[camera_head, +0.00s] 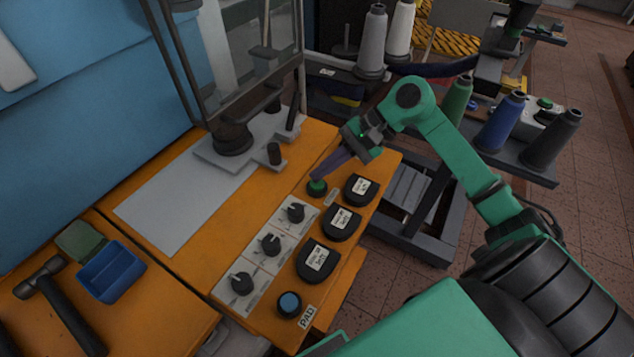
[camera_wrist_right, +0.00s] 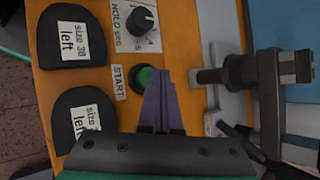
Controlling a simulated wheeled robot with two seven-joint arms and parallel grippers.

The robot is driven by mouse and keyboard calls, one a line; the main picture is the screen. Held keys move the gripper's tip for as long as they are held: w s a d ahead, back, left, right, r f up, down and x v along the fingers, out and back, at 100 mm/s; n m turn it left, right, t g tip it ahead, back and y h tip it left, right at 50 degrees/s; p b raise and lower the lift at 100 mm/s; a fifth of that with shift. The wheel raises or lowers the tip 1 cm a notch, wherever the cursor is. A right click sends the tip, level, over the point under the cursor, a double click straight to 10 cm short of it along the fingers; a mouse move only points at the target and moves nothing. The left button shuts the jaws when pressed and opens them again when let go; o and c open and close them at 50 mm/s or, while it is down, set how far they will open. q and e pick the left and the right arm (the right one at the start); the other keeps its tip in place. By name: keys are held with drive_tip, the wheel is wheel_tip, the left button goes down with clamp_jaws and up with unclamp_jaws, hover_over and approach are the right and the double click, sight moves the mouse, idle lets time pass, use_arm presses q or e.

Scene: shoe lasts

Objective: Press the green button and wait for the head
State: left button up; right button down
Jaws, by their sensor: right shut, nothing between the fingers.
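The green button (camera_head: 317,187) sits on the orange bench top, near the far end of the row of dials. In the right wrist view the green button (camera_wrist_right: 143,76) is beside a START label (camera_wrist_right: 119,83) and partly hidden by my fingers. My right gripper (camera_head: 320,174) is shut and empty, its purple fingers pointing down at the button. In the right wrist view my right gripper (camera_wrist_right: 160,74) overlaps the button's edge; I cannot tell whether the tips touch it. A machine with a dark round post (camera_head: 233,138) stands on a grey plate behind the button. My left gripper is not in view.
Black dials (camera_head: 270,244) and black size-marked pads (camera_head: 318,262) line the bench edge near a blue button (camera_head: 289,304). A hammer (camera_head: 60,305) and a blue tray (camera_head: 111,272) lie at left. Thread cones (camera_head: 501,122) stand on a rack beyond my arm.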

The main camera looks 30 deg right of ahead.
sight(323, 181)
drive_tip(key=shift+f+b, duration=0.55)
drive_tip(key=shift+b, duration=0.35)
idle(0.6)
idle(0.3)
drive_tip(key=shift+r, duration=0.95)
drive_tip(key=shift+r, duration=0.1)
drive_tip(key=shift+r+p, duration=1.1)
drive_tip(key=shift+r, duration=1.3)
